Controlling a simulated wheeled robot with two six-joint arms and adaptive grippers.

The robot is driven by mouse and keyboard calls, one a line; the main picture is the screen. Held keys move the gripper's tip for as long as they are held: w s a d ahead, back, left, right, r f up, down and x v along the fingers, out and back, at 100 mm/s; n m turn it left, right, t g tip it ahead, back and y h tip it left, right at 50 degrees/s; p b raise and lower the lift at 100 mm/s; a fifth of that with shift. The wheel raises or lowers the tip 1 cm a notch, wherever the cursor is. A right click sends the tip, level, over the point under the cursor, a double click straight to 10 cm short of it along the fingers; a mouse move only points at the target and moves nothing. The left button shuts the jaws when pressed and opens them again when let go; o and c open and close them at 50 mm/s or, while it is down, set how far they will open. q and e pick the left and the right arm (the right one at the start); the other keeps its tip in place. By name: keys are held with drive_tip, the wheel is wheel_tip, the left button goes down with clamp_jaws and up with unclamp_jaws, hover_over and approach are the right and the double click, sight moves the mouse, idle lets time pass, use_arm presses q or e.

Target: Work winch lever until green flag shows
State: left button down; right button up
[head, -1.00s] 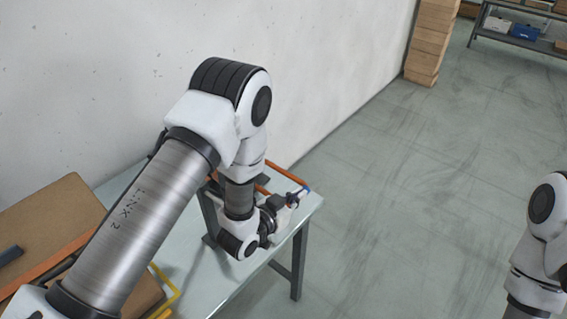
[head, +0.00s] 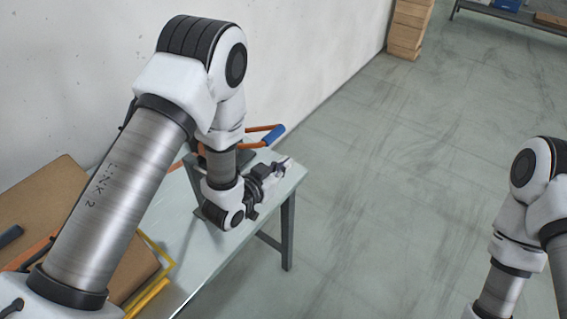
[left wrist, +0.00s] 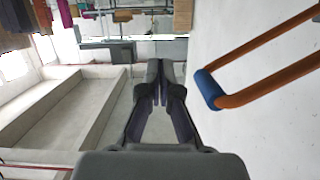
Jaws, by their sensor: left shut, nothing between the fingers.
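The winch lever is an orange two-bar handle with a blue grip (head: 272,135). In the head view it stands out above the far end of the table, behind my left gripper. In the left wrist view the blue grip (left wrist: 209,89) and orange bars are right of the fingers, with a gap between. My left gripper (head: 284,164) is shut and empty above the table's far end; its fingers (left wrist: 160,75) meet in the wrist view. My left forearm hides most of the winch body. I see no green flag. My right gripper is out of view; only its arm shows.
The grey table (head: 190,250) stands along a white wall (head: 300,60). Stacked boxes (head: 408,28) stand at the back. The floor right of the table is clear.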

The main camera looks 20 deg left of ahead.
use_arm(q)
drive_tip(key=b+v, duration=0.1)
drive_tip(key=v, duration=0.6)
drive_tip(key=shift+s+b, duration=0.15)
drive_tip(key=shift+b, duration=0.15)
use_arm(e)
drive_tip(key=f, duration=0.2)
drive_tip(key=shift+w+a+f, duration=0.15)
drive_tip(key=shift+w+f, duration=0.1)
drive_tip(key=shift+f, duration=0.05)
use_arm(q)
drive_tip(key=shift+s, duration=0.1)
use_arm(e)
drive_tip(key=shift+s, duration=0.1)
use_arm(q)
drive_tip(key=shift+a+f, duration=0.1)
